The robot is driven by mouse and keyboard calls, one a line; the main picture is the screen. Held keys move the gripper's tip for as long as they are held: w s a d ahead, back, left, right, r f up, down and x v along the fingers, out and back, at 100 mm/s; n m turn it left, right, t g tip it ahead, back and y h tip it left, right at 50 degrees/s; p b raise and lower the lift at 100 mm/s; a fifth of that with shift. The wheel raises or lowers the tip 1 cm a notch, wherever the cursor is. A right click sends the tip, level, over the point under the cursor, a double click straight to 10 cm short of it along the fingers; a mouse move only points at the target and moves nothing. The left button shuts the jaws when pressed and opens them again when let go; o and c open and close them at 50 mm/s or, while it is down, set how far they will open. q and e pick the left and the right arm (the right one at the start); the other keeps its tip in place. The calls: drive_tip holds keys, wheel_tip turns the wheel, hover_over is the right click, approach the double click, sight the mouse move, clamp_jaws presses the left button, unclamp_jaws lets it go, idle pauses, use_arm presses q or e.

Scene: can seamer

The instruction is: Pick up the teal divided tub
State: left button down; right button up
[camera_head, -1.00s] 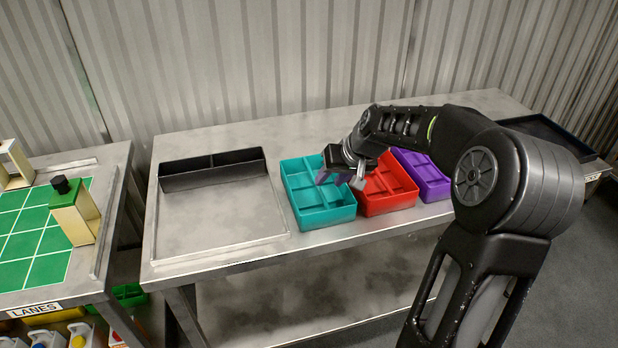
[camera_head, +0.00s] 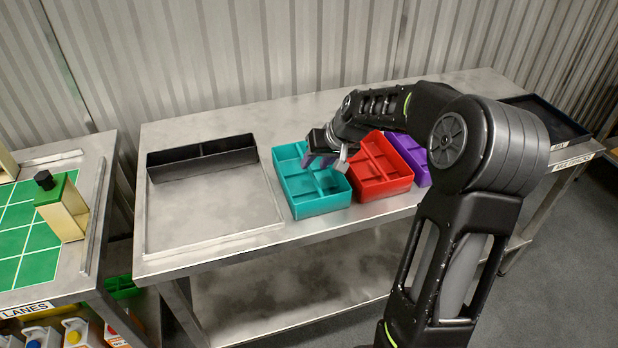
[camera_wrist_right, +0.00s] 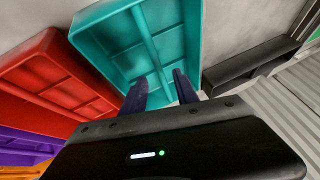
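The teal divided tub (camera_head: 322,203) stands upright on the metal table, left of the red divided tub (camera_head: 383,186). My right gripper (camera_head: 318,161) is over the teal tub's far right part, fingers pointing down. In the right wrist view the teal tub (camera_wrist_right: 100,47) lies beyond the fingertips, and a divider wall runs toward the gap between them. The two fingers of the right gripper (camera_wrist_right: 160,88) are apart with nothing held. I cannot tell whether the fingertips touch the tub. My left gripper is in neither view.
A purple tub (camera_head: 408,155) stands right of the red one, partly hidden by my arm. Left of the teal tub is a framed metal area with a black divided bin (camera_head: 203,160) at its back. A dark tray (camera_head: 548,118) lies at the table's right end.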

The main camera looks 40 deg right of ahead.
sight(310, 168)
drive_tip(key=shift+f, duration=0.1)
drive_tip(key=p+x, duration=0.1)
drive_tip(key=x, duration=0.4)
drive_tip(key=shift+w, duration=0.1)
idle(0.5)
clamp_jaws()
idle(1.2)
